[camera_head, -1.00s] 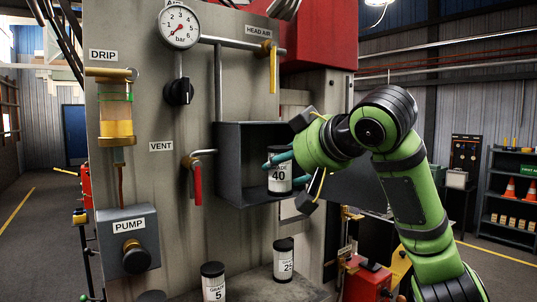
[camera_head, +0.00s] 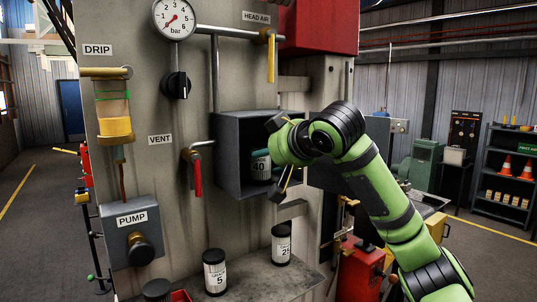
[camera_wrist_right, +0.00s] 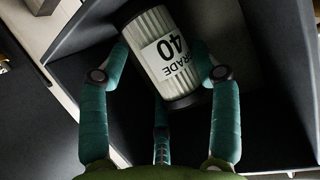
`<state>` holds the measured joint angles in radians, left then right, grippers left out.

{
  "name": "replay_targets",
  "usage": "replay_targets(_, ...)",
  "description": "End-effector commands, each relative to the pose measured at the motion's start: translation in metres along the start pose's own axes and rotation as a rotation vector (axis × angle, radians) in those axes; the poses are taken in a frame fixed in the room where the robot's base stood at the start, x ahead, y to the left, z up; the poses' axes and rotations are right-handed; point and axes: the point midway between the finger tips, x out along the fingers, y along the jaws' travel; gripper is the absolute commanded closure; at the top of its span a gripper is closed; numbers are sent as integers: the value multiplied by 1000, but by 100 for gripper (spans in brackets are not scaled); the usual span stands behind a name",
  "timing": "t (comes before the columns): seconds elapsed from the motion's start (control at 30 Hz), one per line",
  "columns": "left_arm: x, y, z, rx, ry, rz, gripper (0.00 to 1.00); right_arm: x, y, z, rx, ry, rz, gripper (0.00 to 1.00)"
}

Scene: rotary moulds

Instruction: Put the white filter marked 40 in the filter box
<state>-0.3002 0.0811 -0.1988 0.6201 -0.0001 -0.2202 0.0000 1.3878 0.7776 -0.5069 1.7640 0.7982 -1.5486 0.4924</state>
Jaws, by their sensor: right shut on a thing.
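The white filter marked 40 (camera_head: 261,168) is inside the dark open filter box (camera_head: 229,160) on the machine's front. My right gripper (camera_head: 270,158) reaches into the box from the right and is shut on the filter. In the right wrist view the teal fingers of my gripper (camera_wrist_right: 162,75) lie on both sides of the white ribbed filter (camera_wrist_right: 150,25), with a third finger below. Its label reads GRADE 40. The filter's contact with the box floor is hard to judge. My left gripper is not in view.
Filters marked 5 (camera_head: 215,272) and 25 (camera_head: 281,244) stand on the ledge (camera_head: 262,278) below the box. A red-handled vent valve (camera_head: 195,172) is just left of the box. The box door (camera_head: 335,178) stands open at the right.

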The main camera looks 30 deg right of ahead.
Motion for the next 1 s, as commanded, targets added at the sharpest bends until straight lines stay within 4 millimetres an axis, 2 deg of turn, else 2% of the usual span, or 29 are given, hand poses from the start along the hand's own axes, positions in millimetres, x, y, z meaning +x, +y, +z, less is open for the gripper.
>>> replay_targets(0.1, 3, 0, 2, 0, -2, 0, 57, 2, 0, 4, 0, 0, -1, 71)
replay_targets(0.13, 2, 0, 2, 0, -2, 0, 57, 1, 0, 3, 0, 0, 0, 25)
replay_targets(0.17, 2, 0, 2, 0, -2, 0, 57, 1, 0, 3, 0, 0, 0, 13)
replay_targets(0.5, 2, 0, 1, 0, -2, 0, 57, 1, 0, 2, 0, 0, -1, 13)
replay_targets(0.6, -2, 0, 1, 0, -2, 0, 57, -2, 0, -3, 0, 1, 0, 13)
replay_targets(0.67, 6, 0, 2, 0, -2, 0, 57, -6, 0, 1, 0, 3, -1, 13)
replay_targets(0.77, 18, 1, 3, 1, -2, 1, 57, -22, 0, 3, -1, 6, -1, 13)
replay_targets(1.0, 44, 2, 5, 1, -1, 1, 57, -76, -1, 3, 0, 6, -2, 13)
